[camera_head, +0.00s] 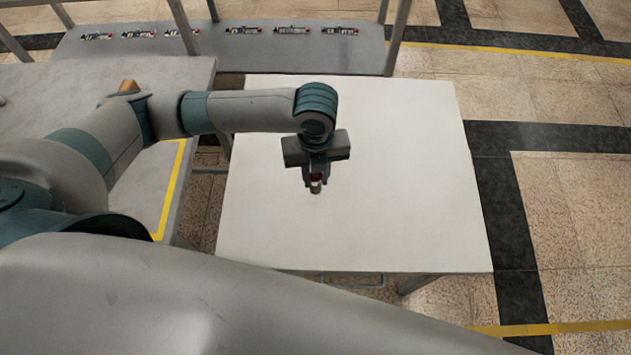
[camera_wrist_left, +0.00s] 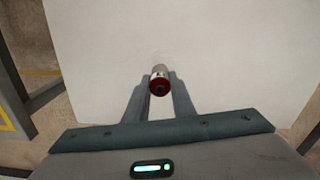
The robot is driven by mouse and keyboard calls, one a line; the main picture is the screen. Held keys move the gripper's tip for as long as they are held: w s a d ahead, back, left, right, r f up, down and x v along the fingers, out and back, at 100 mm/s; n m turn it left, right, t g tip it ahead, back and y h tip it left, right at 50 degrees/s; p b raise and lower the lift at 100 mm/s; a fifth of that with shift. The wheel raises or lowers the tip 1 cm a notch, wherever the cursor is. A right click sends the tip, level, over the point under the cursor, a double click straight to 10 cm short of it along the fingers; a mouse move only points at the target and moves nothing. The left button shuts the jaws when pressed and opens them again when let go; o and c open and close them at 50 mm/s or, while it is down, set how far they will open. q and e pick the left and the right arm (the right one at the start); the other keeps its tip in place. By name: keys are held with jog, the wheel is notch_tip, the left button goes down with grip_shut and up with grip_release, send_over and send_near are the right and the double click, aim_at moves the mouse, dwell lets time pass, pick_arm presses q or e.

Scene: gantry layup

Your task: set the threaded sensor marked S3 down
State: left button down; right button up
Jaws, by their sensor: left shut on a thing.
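My left gripper (camera_head: 316,180) is over the white table (camera_head: 400,200), fingers pointing down. It is shut on a small cylindrical sensor (camera_head: 316,187) with a metallic body and a red part. In the left wrist view the sensor (camera_wrist_left: 159,78) sits between the two fingertips (camera_wrist_left: 158,90), its red end with a dark centre toward the camera. I cannot read a mark on it. I cannot tell whether its lower end touches the white table. My right gripper is not in view.
The white table is otherwise bare. A grey shelf (camera_head: 220,55) behind it holds several similar small parts (camera_head: 291,30) in a row. A grey table (camera_head: 185,95) with a yellow stripe stands at the left. Metal posts (camera_head: 397,38) rise at the shelf's front edge.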

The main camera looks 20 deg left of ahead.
aim_at(315, 185)
pick_arm(q)
notch_tip(315, 185, down, 3)
jog(key=shift+f+p, duration=0.2)
jog(key=shift+p, duration=0.35)
jog(key=shift+f, duration=0.3)
jog(key=c, duration=1.5)
grip_release()
jog(key=shift+f, duration=0.15)
notch_tip(315, 185, up, 12)
jog(key=shift+r+b, duration=0.2)
jog(key=shift+b, duration=0.85)
